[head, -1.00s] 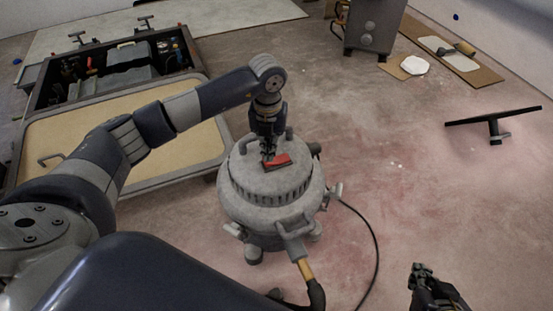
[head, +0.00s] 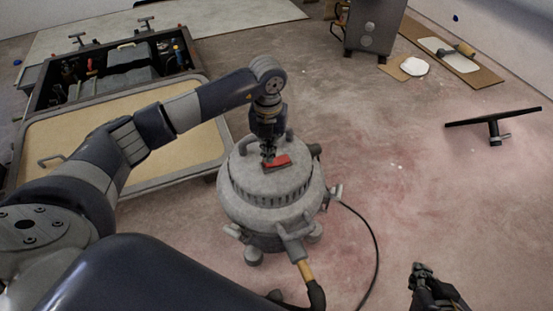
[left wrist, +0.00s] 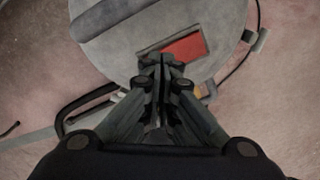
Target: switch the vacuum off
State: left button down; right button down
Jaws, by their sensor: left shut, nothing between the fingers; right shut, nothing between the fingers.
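The vacuum (head: 262,195) is a grey round canister standing on the floor in the middle of the head view. A red rocker switch (head: 279,161) sits in a dark frame on its lid; the switch also shows in the left wrist view (left wrist: 185,49). My left gripper (head: 267,158) is shut and points down at the switch's left end. In the left wrist view its fingertips (left wrist: 162,60) overlap the left part of the switch frame; I cannot tell whether they touch it. My right gripper (head: 422,268) is shut and empty at the lower right, away from the vacuum.
An open tool case (head: 35,172) lies left of the vacuum under my left arm. A black floor nozzle (head: 493,122) lies farther right. The floor between them is clear.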

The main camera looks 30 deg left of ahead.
pick_arm(q)
jog(key=shift+f, duration=0.15)
pick_arm(e)
jog(key=shift+w+a+r, duration=0.1)
jog(key=shift+w+r, duration=0.15)
jog(key=shift+w, duration=0.1)
dwell(0.6)
pick_arm(q)
jog(key=shift+f, duration=0.1)
pick_arm(e)
jog(key=shift+w+r+t, duration=0.2)
jog(key=shift+w+t, duration=0.1)
jog(key=shift+t, duration=0.1)
pick_arm(q)
jog(key=shift+f+b, duration=0.35)
pick_arm(e)
jog(key=shift+w+a+r+t, duration=0.4)
jog(key=shift+w+r+t, duration=0.1)
jog(key=shift+w+r, duration=0.15)
dwell(0.3)
